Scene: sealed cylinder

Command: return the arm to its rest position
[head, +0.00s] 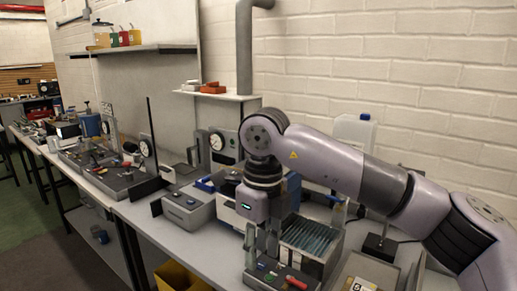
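My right arm comes in from the right edge and bends down over the bench (172,240). Its gripper (262,252) points down, with its two fingers apart and nothing visible between them. The fingertips are just above or in front of a grey box with a red part (295,282) at the bench's front; I cannot tell if they touch it. My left arm and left gripper are not in view. I cannot make out a sealed cylinder.
A tray of blue-grey plates (310,238) is right beside the gripper. A grey device (187,208) and dial gauges (217,142) stand to the left. A white jug (355,131) stands behind the arm. A yellow bin (180,277) is below the front edge. A shelf (135,50) hangs on the wall.

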